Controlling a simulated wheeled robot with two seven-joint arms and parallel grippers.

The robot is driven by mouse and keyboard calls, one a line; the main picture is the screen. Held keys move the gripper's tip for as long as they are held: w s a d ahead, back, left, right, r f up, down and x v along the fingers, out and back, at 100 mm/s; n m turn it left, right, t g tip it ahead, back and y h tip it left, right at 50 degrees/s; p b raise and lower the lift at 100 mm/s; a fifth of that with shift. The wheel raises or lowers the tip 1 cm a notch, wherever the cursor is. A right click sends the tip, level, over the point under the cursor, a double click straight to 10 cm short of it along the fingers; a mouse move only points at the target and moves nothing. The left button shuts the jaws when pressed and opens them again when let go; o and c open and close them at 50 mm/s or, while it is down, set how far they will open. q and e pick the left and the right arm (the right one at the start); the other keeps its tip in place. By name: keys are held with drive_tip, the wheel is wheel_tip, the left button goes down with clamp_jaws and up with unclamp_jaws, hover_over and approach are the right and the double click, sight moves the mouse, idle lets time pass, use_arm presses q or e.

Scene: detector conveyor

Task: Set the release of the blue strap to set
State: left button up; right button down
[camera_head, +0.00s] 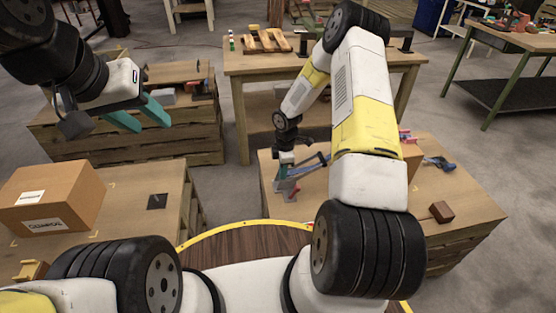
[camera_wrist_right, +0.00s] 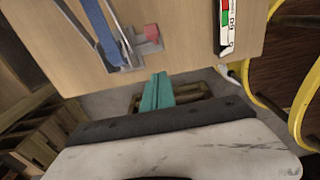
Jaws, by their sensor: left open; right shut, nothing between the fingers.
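A blue strap (camera_head: 308,168) runs at a slant over a grey metal fitting on the right-hand wooden table. In the right wrist view the blue strap (camera_wrist_right: 104,38) lies beside the grey fitting (camera_wrist_right: 127,55), with a small red-pink block (camera_wrist_right: 152,32) at its side. Which part is the release, and its setting, I cannot tell. My right gripper (camera_wrist_right: 158,88) is shut and empty, with its teal fingers apart from the fitting in that view. My left gripper (camera_head: 140,114) is open and empty, high at the left, far from the strap.
A label with green and red fields (camera_wrist_right: 227,24) lies near the table edge. A brown block (camera_head: 441,211) and a blue-grey item (camera_head: 438,163) are on the right-hand table (camera_head: 462,212). A cardboard box (camera_head: 52,198) stands on the left table. My right arm hides part of the right-hand table.

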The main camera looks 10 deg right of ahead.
wheel_tip(320, 180, up, 7)
drive_tip(key=d, duration=0.1)
drive_tip(key=shift+f, duration=0.15)
drive_tip(key=shift+d, duration=0.1)
drive_tip(key=s+d+r+m+t, duration=0.1)
drive_tip(key=s+r+m, duration=0.3)
drive_tip(key=r, duration=0.9)
drive_tip(key=s+r+m+t, duration=0.2)
drive_tip(key=s+r+m, duration=0.2)
drive_tip(key=r, duration=0.9)
drive_tip(key=s+a+r+m+t+y, duration=0.1)
drive_tip(key=s+r+m, duration=0.3)
drive_tip(key=s, duration=0.5)
drive_tip(key=s+a+r+m+t, duration=0.2)
drive_tip(key=s+r+m, duration=0.3)
drive_tip(key=s+r, duration=0.3)
drive_tip(key=shift+s+a+y, duration=0.3)
drive_tip(key=shift+s+y, duration=0.1)
drive_tip(key=shift+s, duration=0.25)
